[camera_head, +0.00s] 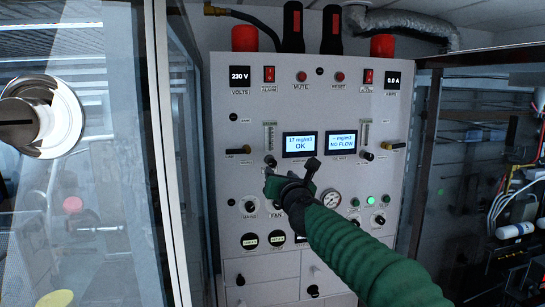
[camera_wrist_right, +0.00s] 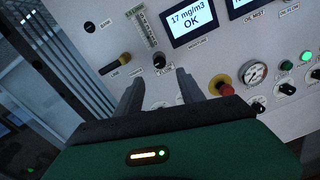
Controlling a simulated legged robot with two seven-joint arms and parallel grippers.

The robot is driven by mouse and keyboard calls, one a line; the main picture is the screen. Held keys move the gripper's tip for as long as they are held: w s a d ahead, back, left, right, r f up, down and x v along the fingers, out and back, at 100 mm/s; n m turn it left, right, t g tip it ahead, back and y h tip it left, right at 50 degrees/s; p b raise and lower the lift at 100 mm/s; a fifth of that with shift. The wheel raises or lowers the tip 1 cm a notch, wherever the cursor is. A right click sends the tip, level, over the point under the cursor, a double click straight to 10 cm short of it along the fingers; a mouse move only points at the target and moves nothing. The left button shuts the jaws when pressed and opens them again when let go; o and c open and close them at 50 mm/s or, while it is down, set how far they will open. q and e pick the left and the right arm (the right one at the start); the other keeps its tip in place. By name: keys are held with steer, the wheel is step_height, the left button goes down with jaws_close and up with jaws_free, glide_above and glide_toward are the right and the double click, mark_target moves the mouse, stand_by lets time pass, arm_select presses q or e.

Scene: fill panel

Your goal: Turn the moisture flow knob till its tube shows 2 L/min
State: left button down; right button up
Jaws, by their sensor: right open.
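The panel (camera_head: 225,95) faces me. The moisture flow tube (camera_head: 269,135) is a narrow scaled strip left of the moisture display (camera_head: 299,144), which reads 17 mg/m3 OK. Its level is too small to read. The dark moisture flow knob (camera_head: 270,160) is just below the tube. In the right wrist view the knob (camera_wrist_right: 159,62) shows beyond and between the two fingertips, with the tube (camera_wrist_right: 146,32) above it. My right gripper (camera_head: 290,169) is open and empty in front of the panel, below and right of the knob, not visibly touching it. My left gripper is out of view.
A yellow-tipped line valve (camera_head: 246,149) sits left of the knob. A second tube (camera_head: 364,134) and knob (camera_head: 367,156) are by the oil mist display (camera_head: 341,145), reading NO FLOW. A red-and-yellow button (camera_wrist_right: 222,86) and gauge (camera_head: 331,199) are lower right. A glass door (camera_head: 110,150) stands left.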

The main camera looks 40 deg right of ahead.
mark_target(272, 164)
steer(key=p+x, duration=0.6)
steer(key=x, duration=0.4)
steer(key=shift+r, duration=0.1)
steer(key=shift+w+d, duration=0.2)
steer(key=shift+w, duration=0.05)
steer(key=shift+s, duration=0.1)
steer(key=shift+c, duration=0.3)
steer(key=shift+c, duration=1.1)
steer(key=shift+a, duration=0.1)
jaws_close()
